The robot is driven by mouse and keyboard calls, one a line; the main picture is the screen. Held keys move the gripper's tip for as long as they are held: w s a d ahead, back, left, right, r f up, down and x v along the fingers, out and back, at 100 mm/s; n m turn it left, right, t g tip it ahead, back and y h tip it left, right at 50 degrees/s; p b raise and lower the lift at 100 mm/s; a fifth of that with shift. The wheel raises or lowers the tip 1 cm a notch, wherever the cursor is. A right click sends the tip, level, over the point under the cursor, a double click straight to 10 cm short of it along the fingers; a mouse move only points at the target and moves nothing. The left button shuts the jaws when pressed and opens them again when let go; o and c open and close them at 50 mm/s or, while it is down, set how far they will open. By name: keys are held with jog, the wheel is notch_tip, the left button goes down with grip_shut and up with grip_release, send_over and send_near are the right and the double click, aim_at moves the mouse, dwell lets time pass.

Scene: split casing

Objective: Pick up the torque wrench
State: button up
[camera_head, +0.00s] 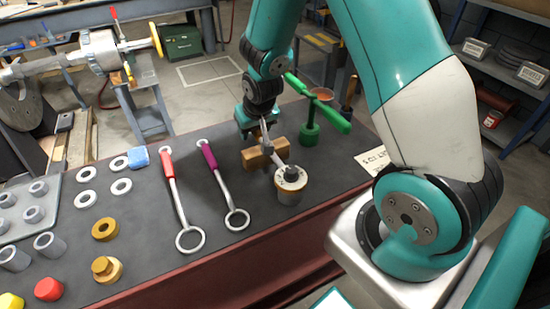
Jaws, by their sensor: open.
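A grey tool with a slim shaft (267,144), which looks like the torque wrench, rests across a wooden block (253,158). My gripper (257,124) is open and points down at the far end of this tool, just behind the block. The fingers are small and partly in shadow, and I cannot tell whether they touch the shaft.
A red-handled ring wrench (170,175) and a purple-handled one (210,157) lie to the left. A green crossbar (331,115) on a post stands close right of my gripper. Washers (120,186), brass parts (107,269) and a grey tray (27,212) fill the left side.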

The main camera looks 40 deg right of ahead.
jog(key=shift+w+f, duration=0.2)
jog(key=shift+f, duration=0.35)
grip_shut()
jog(key=shift+r, duration=0.1)
